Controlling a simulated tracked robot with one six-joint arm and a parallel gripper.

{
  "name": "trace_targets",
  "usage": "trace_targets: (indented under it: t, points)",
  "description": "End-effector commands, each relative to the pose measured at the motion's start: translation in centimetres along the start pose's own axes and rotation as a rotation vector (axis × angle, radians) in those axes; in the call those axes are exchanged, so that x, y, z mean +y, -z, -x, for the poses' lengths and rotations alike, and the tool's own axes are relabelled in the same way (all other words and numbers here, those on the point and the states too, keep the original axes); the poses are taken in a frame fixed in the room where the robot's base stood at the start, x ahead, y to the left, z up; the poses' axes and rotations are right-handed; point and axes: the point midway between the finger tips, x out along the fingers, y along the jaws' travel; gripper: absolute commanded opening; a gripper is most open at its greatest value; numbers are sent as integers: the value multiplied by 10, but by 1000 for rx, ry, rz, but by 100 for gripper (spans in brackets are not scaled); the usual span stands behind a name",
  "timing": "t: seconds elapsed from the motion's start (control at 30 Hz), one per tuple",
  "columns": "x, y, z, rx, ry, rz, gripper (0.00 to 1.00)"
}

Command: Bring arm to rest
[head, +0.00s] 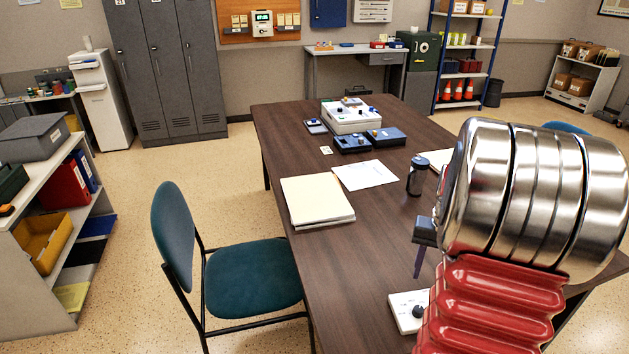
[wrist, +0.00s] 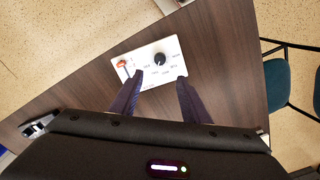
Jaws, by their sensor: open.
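My gripper (wrist: 160,76) is open, its two dark fingers apart with nothing between them. In the wrist view, a white control panel (wrist: 150,81) with a black knob (wrist: 160,59) and a small red-orange switch (wrist: 123,63) lies beyond the fingertips. In the head view, my gripper (head: 418,270) shows only in part beside my large silver arm joint, with a dark finger pointing down above the table. The panel (head: 401,301) lies on the table below it, partly hidden by my red arm section. I cannot tell the exact gap between fingers and panel.
The brown table (head: 335,247) carries a paper stack (head: 317,199), a loose sheet (head: 365,175), a dark bottle (head: 416,176) and a white device (head: 351,116) with blue boxes at the far end. A teal chair (head: 252,276) stands at the left side. Air above the table's left half is clear.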

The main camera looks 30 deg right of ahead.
Motion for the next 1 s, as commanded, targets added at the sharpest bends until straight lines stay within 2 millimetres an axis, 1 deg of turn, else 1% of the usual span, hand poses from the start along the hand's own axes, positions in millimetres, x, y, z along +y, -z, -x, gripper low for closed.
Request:
trace_targets:
  t: [0.17, 0.27, 0.3, 0.37, 0.43, 0.67, 0.8, 1.0]
  points:
    - [-1, 0, -1, 1, 0, -4, 42]
    - [-1, -9, -8, -17, 1, -8, 42]
    - [-1, -15, -11, -25, 1, -10, 42]
    - [-3, -24, -9, -27, 1, -10, 42]
    - [-10, -33, -5, -22, 1, 2, 42]
    - [-51, -68, 20, 27, 1, 91, 42]
    - [-78, -90, 37, 66, 5, 159, 42]
    - [-112, -123, 58, 126, 16, 262, 42]
